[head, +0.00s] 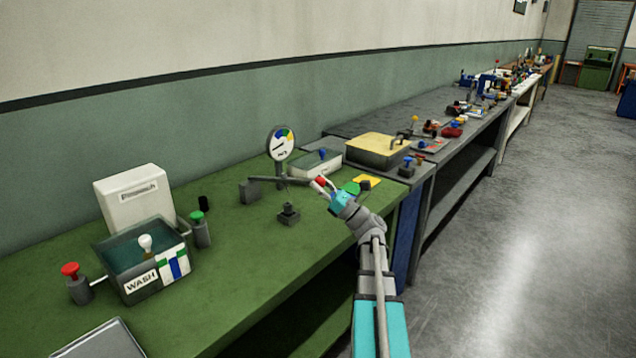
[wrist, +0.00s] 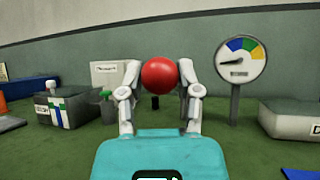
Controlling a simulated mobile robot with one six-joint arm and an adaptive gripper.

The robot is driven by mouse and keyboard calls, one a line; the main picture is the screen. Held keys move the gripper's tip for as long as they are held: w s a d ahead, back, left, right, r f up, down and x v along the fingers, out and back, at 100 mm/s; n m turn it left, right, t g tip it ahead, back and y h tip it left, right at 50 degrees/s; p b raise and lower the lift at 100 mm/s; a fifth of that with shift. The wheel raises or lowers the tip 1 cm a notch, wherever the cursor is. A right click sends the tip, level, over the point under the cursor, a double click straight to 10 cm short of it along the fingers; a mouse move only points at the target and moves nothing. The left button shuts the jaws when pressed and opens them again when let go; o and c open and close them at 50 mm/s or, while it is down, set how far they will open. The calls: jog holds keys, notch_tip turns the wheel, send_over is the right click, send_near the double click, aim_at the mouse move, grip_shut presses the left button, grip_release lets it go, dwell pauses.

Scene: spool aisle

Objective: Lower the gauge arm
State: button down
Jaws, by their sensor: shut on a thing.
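The gauge arm (head: 285,181) is a thin grey bar that runs from a dark block (head: 249,191) on the green bench toward a red ball knob (head: 320,182). It looks close to level, above the bench top. My gripper (head: 324,184) is shut on the red knob, which also shows between both fingers in the wrist view (wrist: 160,74). A round dial (head: 281,144) with coloured sectors stands on a post behind the arm, and it shows at the right of the wrist view (wrist: 241,60). A small dark stand (head: 289,214) is on the bench in front of the arm.
A wash tank (head: 143,275) with red and green knobs beside it stands at the left. A pale box (head: 316,164) and a yellow-topped tray (head: 378,149) are beyond the arm. A green object (head: 353,187) is near my gripper. The bench middle is mostly clear.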

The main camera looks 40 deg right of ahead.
jog(key=shift+s+d+f+b, duration=0.1)
jog(key=shift+s+f+b, duration=0.15)
jog(key=shift+f+b, duration=0.9)
jog(key=shift+s+f+b, duration=0.2)
jog(key=shift+f+b, duration=0.6)
jog(key=shift+f, duration=0.5)
jog(key=shift+c, duration=1.5)
grip_release()
